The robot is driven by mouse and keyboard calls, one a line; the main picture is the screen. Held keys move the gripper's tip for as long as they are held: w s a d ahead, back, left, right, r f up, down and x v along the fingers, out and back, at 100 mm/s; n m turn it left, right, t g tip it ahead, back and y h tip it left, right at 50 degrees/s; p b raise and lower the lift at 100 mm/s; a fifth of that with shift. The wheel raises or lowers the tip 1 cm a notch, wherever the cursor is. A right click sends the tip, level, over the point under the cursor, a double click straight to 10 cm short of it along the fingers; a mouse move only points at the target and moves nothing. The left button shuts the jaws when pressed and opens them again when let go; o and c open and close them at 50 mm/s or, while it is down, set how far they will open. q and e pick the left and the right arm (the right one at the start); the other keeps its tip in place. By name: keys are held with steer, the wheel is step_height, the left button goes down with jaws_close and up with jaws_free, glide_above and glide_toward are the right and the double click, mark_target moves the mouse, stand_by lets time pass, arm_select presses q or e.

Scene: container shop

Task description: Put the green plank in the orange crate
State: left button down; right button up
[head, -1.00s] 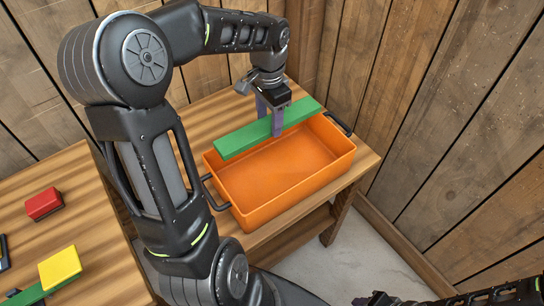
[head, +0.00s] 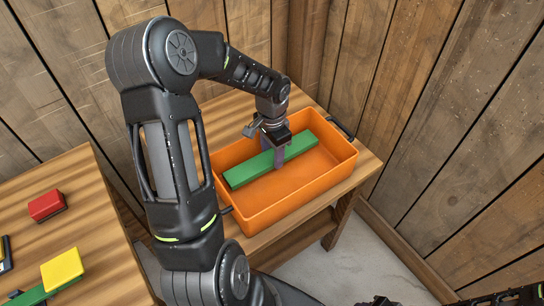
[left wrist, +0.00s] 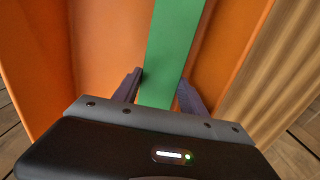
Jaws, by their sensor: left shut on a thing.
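The green plank (head: 250,168) is inside the orange crate (head: 290,203), lying lengthwise along it and below its rim. My left gripper (head: 274,158) is shut on the plank near its middle, with its purple fingers on either side. In the left wrist view the green plank (left wrist: 172,50) runs between the two fingers of the left gripper (left wrist: 160,92), with the crate's orange walls (left wrist: 245,45) on both sides. I cannot tell whether the plank touches the crate's floor. My right gripper is not clearly seen; only part of a dark arm shows at the lower right.
The crate stands on a small wooden table (head: 368,165) by the plank walls. On another wooden table (head: 95,205) at the left are a red block (head: 47,205), a yellow block (head: 63,269) and another green piece (head: 30,296). The crate has dark end handles (head: 341,128).

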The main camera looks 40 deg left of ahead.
mark_target(272, 156)
arm_select(q)
steer(key=shift+f, duration=1)
steer(key=shift+f, duration=0.15)
steer(key=c, duration=0.9)
jaws_free()
step_height(272, 156, up, 12)
steer(key=shift+r, duration=0.2)
